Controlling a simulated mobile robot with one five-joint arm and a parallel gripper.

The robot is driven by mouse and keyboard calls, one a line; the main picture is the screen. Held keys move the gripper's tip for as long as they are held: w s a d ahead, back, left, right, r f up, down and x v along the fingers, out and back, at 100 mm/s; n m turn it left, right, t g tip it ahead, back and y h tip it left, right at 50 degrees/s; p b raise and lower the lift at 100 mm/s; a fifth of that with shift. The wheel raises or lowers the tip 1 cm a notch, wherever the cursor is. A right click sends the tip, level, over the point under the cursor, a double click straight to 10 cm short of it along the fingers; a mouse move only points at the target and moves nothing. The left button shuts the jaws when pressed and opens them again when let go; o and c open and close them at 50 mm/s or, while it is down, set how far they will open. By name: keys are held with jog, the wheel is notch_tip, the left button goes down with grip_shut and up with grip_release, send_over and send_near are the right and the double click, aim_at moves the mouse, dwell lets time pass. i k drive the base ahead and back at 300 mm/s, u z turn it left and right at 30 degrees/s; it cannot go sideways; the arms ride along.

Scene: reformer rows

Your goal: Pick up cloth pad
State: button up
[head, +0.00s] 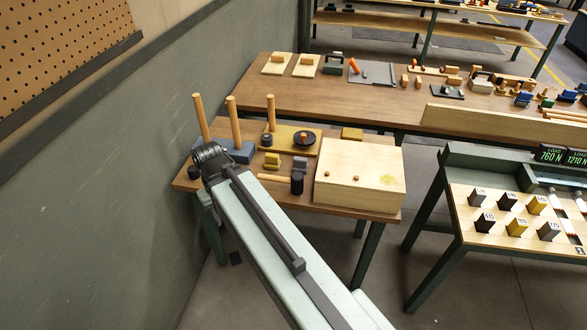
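A flat mustard-yellow piece (352,133) lies at the back right of the small wooden table, behind the pale wooden box; it may be the cloth pad, but it is too small to be sure. A small yellow block-like piece (272,161) sits on the same table near the front of a mustard board. My arm reaches from the lower right to the table's left end. The dark ribbed end of my arm, with my gripper (207,158), is over the table's left edge, beside a blue block with wooden pegs. Its fingers cannot be made out.
The small table (345,211) also holds a pale box (358,176), a mallet (296,183), a mustard board (290,139) with a dark disc, and upright pegs (234,122). A wall stands close at left. A long bench (300,92) lies behind; another table (470,215) stands right.

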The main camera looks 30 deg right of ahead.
aim_at(300, 164)
jog(key=u, duration=0.3)
jog(key=i, duration=1)
